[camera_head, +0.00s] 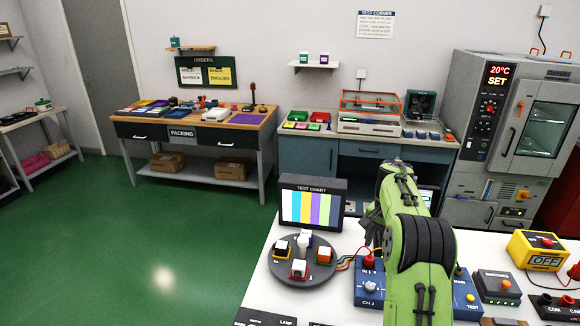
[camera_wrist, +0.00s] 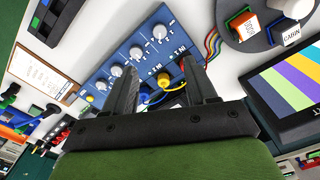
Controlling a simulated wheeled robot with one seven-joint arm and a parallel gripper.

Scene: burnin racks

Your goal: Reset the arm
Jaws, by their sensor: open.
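My green arm reaches over the white bench in the head view, and my dark gripper (camera_head: 371,228) shows only partly beside its end. In the wrist view my gripper (camera_wrist: 158,76) has its two dark fingers apart with nothing held between them. The blue panel with knobs (camera_wrist: 152,50) lies beyond the fingertips. The same blue panel (camera_head: 368,293) is partly hidden by my arm in the head view. I cannot tell exactly how far the fingertips are above it.
A round grey turntable (camera_head: 291,273) with small blocks and a test chart screen (camera_head: 312,204) stand left of my arm. A yellow OFF box (camera_head: 541,251) is at the right. An oven (camera_head: 512,130) stands behind. Green floor (camera_head: 170,235) is open at left.

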